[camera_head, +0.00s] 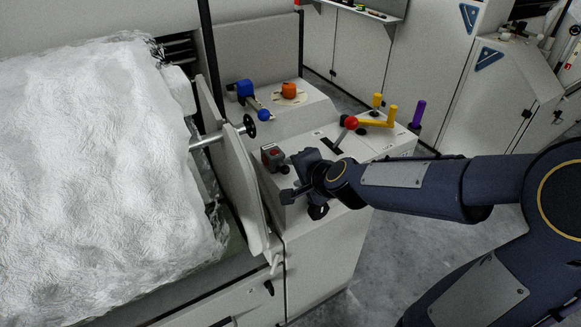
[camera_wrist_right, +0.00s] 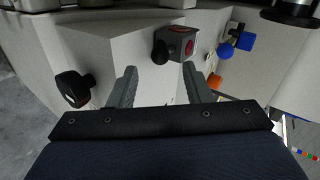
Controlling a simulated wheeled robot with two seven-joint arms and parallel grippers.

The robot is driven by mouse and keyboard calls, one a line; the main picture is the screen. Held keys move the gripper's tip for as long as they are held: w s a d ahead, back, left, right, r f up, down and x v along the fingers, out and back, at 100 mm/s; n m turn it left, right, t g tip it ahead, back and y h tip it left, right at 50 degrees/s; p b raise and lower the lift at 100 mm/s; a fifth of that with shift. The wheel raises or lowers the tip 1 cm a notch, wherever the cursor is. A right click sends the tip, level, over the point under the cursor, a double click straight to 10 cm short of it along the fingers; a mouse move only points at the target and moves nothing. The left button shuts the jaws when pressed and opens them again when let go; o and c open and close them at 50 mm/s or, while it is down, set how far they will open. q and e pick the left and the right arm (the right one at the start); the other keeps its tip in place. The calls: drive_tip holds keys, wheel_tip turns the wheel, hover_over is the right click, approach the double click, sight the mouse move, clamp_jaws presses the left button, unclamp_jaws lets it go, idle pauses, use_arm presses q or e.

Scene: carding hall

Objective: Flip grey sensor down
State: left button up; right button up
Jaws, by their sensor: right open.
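A small grey box (camera_head: 269,155) with a red face sits on the light console top, apparently the grey sensor. A black knob (camera_head: 285,170) sticks out at its side. In the right wrist view the grey box (camera_wrist_right: 191,46) and its black knob (camera_wrist_right: 160,52) are just beyond my fingers, above the gap. My right gripper (camera_head: 291,180) is open and empty, close beside the box on its near right side. In the wrist view its two grey fingers (camera_wrist_right: 161,88) stand apart with nothing between them. My left gripper is out of view.
Another black knob (camera_wrist_right: 72,88) sits on the console left of my fingers. A red-ball lever (camera_head: 351,122), yellow handles (camera_head: 378,120), a blue handle (camera_head: 245,88) and an orange knob (camera_head: 289,90) stand farther back. A white panel (camera_head: 240,165) with a black handwheel (camera_head: 249,126) borders the left.

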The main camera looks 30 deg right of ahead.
drive_tip(key=p+v, duration=0.1)
drive_tip(key=v, duration=0.2)
drive_tip(key=shift+s, duration=0.2)
drive_tip(key=s+a+r+n+g+y+p, duration=0.25)
drive_tip(key=s+a+r+n+p, duration=0.2)
drive_tip(key=s+r+n, duration=0.35)
drive_tip(key=s+f+n+g, duration=0.1)
drive_tip(key=s+n, duration=0.2)
drive_tip(key=s, duration=0.3)
drive_tip(key=s+a+f+n+g+p, duration=0.1)
drive_tip(key=s+f+n+g, duration=0.1)
drive_tip(key=s, duration=0.4)
drive_tip(key=shift+s+a+n, duration=0.2)
drive_tip(key=shift+s+n, duration=0.2)
drive_tip(key=shift+n, duration=0.2)
drive_tip(key=shift+f+y, duration=0.1)
drive_tip(key=shift+y, duration=0.15)
